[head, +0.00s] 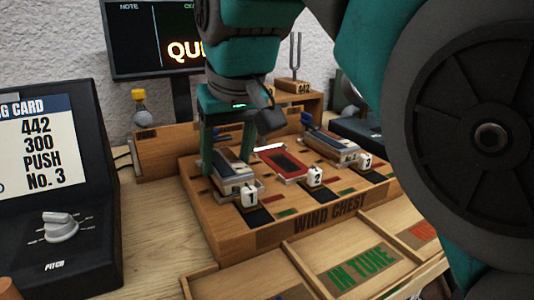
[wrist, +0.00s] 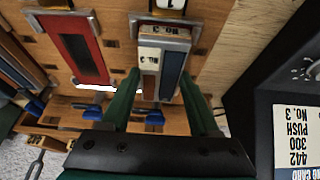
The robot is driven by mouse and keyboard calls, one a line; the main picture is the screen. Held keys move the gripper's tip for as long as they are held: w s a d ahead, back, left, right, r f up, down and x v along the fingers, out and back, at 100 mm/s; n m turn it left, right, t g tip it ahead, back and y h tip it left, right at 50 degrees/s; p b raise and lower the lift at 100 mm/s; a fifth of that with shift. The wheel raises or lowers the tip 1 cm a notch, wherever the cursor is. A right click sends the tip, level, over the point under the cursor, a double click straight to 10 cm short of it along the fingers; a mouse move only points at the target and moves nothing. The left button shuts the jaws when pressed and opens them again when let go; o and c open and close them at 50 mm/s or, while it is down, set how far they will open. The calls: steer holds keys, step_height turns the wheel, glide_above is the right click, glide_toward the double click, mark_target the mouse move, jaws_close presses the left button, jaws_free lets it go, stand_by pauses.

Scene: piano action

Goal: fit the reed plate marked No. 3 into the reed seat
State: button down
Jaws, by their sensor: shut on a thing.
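The reed plate marked No. 3 (wrist: 150,56) has a pale label end and brown and dark blue strips. My gripper (wrist: 160,75) is shut on it, with one green finger along each side. In the head view my gripper (head: 226,160) is low over the position marked 1 on the wind chest. The plate (head: 235,172) lies there in line with the grey metal bracket (wrist: 185,33) of the seat. I cannot tell whether the plate is fully down.
A red-framed unit (head: 284,162) lies at position 2, and another unit (head: 330,146) at position 3. The numbered block 1 (head: 249,195) stands close in front. Trays, one lettered IN TUNE (head: 357,265), lie before the wind chest. A card display (head: 40,150) stands at left.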

steer(key=shift+c, duration=0.2)
jaws_free()
steer(key=p+v, duration=0.1)
steer(key=v, duration=0.6)
steer(key=shift+w+r, duration=0.1)
steer(key=shift+r, duration=0.05)
steer(key=shift+d+r, duration=0.1)
steer(key=shift+r, duration=0.2)
steer(key=shift+f, duration=0.1)
